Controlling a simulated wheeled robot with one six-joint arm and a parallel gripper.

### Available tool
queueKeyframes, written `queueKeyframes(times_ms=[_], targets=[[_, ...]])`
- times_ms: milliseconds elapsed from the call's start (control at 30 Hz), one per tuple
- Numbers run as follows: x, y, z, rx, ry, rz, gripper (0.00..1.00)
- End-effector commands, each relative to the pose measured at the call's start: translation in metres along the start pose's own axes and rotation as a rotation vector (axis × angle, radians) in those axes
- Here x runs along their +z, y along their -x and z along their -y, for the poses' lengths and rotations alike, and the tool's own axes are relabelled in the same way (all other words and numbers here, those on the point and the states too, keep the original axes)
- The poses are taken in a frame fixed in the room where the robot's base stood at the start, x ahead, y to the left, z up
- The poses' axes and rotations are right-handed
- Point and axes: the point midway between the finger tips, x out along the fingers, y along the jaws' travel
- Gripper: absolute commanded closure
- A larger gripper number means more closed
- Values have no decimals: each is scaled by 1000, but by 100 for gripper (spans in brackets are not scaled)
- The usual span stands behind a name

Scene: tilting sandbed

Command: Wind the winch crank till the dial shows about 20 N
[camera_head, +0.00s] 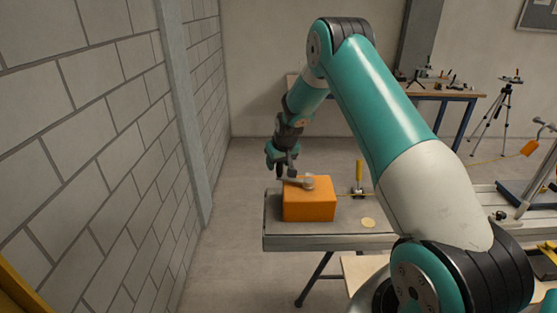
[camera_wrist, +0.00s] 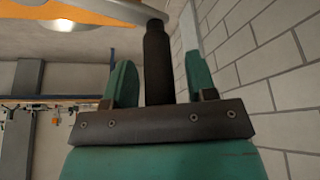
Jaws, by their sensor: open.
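The orange winch box (camera_head: 309,206) stands on the grey bench at its left end. Its grey crank arm (camera_head: 298,183) lies across the top and points left. My gripper (camera_head: 283,164) is at the crank's outer end. In the wrist view the dark upright crank handle (camera_wrist: 158,62) stands between the two teal fingers of my gripper (camera_wrist: 160,82). The fingers are open, with a visible gap on each side of the handle. The crank arm (camera_wrist: 142,8) and part of the orange winch (camera_wrist: 85,12) show at the top there. I cannot make out a dial reading.
A yellow-handled tool (camera_head: 358,177) stands upright behind the winch's right side, and a round yellowish disc (camera_head: 368,223) lies on the bench (camera_head: 345,240). A block wall (camera_head: 90,150) is to the left. A tripod (camera_head: 497,110) and workbench (camera_head: 440,94) stand behind.

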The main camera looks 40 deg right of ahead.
Motion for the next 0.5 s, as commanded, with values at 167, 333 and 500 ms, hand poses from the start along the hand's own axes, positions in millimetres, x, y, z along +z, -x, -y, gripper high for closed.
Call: queueKeyframes(times_ms=[167,333,500], targets=[[0,-4,0,0,0,1,48],[0,-4,0,0,0,1,51],[0,-4,0,0,0,1,90]])
